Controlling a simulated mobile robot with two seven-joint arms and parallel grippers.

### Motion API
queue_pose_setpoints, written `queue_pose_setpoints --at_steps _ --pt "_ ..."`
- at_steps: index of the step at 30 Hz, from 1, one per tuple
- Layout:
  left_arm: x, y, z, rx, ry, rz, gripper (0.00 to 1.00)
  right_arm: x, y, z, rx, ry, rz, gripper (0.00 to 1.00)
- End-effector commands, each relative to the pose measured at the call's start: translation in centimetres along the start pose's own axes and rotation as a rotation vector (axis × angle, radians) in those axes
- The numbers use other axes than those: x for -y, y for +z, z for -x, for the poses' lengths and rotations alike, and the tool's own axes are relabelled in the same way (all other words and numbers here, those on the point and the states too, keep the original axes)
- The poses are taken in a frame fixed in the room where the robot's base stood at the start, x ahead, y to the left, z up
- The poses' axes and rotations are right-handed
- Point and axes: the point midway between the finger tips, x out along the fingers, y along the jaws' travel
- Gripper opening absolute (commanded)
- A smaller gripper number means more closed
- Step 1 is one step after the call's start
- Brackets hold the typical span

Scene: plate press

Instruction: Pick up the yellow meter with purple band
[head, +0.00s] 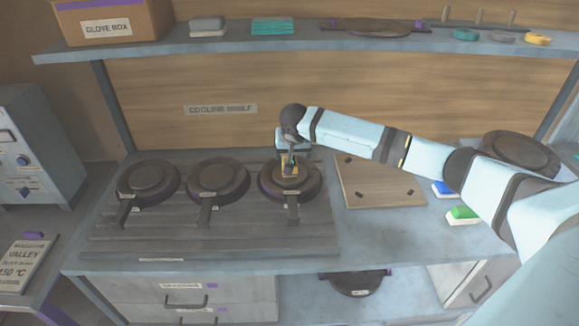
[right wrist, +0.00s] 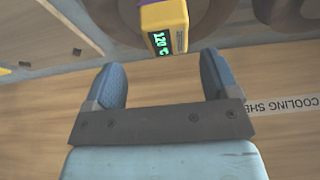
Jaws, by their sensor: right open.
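The yellow meter (right wrist: 165,22) has a purple band and a green display that reads about 120 °C. In the head view the meter (head: 290,171) is small, on top of the rightmost of three dark round plates (head: 268,187) on the bench, partly hidden by my right gripper (head: 289,159). In the right wrist view my right gripper (right wrist: 162,62) is open and empty. The meter lies just beyond the fingertips, roughly in line with the gap between them, and does not appear to be between the fingers. My left gripper is not in view.
Two more dark plates (head: 218,181) (head: 148,182) stand to the left. A wooden board (head: 380,188) and blue and green-white blocks (head: 463,214) lie to the right. The shelf (head: 230,46) spans the back, above the wooden wall with the cooling shelf label (head: 220,109).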

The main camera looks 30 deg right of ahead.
Motion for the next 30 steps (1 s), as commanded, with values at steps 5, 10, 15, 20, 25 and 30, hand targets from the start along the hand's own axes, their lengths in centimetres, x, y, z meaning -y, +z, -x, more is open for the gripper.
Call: queue_pose_setpoints --at_steps 5,10,15,20,25,30 --pt "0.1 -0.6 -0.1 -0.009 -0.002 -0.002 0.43 0.1 0.0 -1.1 0.0 0.0 0.0 0.81" --pt "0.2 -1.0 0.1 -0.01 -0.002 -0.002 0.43 0.7 0.2 -3.4 0.0 0.001 0.001 0.81" --pt "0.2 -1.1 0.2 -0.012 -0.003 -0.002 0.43 0.8 0.3 -5.5 -0.001 -0.001 0.0 0.81" --pt "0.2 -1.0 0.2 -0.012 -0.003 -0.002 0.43 0.8 0.3 -5.9 -0.001 -0.001 0.001 0.81" --pt "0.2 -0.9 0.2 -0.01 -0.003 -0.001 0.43 0.8 0.4 -5.9 -0.001 -0.001 0.001 0.69" --pt "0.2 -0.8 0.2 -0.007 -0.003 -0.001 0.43 0.8 0.4 -5.9 -0.001 -0.001 0.001 0.3"
